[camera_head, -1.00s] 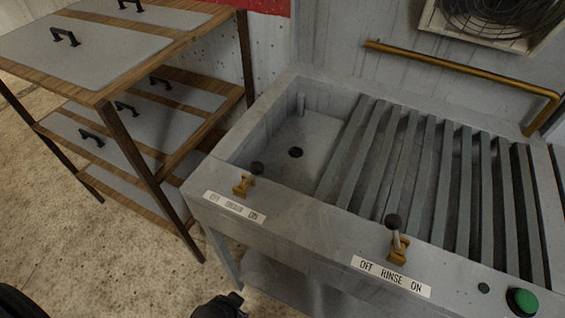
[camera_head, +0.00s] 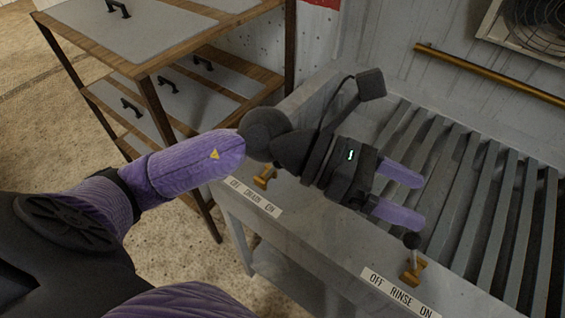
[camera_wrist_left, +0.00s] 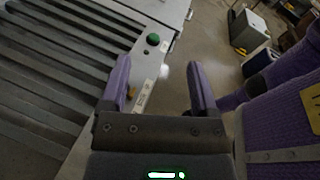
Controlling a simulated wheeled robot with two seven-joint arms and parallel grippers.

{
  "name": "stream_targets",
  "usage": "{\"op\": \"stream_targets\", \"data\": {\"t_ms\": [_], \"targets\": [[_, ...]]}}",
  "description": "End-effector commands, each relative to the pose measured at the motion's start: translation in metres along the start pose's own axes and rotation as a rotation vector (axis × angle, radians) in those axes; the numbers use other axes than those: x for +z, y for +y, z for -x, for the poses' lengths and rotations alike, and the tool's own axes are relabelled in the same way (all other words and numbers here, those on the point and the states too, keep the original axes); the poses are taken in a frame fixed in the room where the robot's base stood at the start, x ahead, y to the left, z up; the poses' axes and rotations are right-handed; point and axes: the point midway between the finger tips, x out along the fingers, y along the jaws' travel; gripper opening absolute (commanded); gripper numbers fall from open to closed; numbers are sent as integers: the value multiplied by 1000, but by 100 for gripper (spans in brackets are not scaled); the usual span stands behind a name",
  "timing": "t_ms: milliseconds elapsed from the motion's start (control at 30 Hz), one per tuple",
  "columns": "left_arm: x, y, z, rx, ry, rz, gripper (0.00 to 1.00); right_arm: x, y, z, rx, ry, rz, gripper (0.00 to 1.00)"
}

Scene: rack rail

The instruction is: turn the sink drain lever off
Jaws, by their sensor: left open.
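The drain lever's brass mount (camera_head: 263,177) shows on the front ledge of the grey sink (camera_head: 245,222), above the label DRAIN (camera_head: 252,196). Its black knob is hidden behind my left arm, so I cannot tell which way it points. My left gripper (camera_head: 418,198) is open and empty, its purple fingers pointing right over the slatted part, right of the drain lever and just above the rinse lever in the picture. The open fingers also show in the left wrist view (camera_wrist_left: 159,68). My right gripper is not in view.
The rinse lever (camera_head: 413,272) stands close to my left fingertips, by its label RINSE (camera_head: 396,293). A green button (camera_wrist_left: 152,39) sits at the sink's far end. A wooden rack (camera_head: 160,62) stands left, a brass rail (camera_head: 490,75) behind. Slats (camera_head: 480,210) cover the basin's right part.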

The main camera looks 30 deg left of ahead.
Motion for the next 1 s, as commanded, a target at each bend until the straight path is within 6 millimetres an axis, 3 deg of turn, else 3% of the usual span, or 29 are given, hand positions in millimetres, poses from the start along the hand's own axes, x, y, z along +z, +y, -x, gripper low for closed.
{"op": "stream_targets", "data": {"t_ms": [33,133,233,333,433,733,1000], "targets": [[-30,16,15,26,276,-180,78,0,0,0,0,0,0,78],[-74,58,78,110,822,-414,78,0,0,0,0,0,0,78],[-83,85,141,194,1184,-479,78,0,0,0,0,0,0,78],[-83,94,174,239,1351,-479,78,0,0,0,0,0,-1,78],[-94,100,177,244,1383,-473,78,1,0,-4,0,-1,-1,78],[-156,129,162,240,1378,-473,78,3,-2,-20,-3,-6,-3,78],[-170,137,159,243,1375,-476,78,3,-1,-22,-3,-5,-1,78]]}}
